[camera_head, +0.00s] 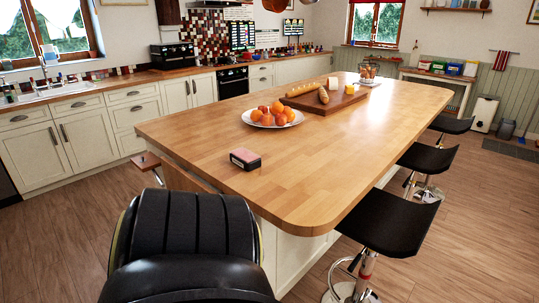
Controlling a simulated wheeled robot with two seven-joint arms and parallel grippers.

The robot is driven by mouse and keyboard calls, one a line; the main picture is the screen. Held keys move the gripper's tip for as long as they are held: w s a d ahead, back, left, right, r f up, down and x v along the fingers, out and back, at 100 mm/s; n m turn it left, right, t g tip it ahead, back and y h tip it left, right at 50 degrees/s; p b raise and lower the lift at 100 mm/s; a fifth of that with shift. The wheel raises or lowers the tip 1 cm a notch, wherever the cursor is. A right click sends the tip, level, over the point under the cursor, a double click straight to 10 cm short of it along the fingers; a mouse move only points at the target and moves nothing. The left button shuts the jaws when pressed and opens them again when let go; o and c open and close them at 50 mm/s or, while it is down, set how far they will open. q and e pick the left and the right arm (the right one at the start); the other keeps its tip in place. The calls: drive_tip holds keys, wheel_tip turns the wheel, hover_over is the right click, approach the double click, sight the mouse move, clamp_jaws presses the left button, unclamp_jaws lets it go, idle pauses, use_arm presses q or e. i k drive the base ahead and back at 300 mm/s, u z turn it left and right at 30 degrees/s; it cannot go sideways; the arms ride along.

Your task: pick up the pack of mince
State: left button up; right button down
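The pack of mince appears to be the small box-shaped pack with a pinkish top and dark sides (245,158). It lies flat on the wooden island top (330,185), close to its near left edge. Nothing touches it. Neither of my grippers shows in the head view. Only black parts of my own body show at the bottom, on the near side of the island.
A plate of oranges and other fruit (272,115) stands beyond the pack. Further back a wooden board (325,101) holds bread. Black stools (388,222) line the island's right side. The worktop to the right of the pack is clear.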

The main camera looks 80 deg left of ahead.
sight(247, 159)
drive_tip(key=u, duration=0.95)
drive_tip(key=i, duration=1.1)
drive_tip(key=u, duration=1.2)
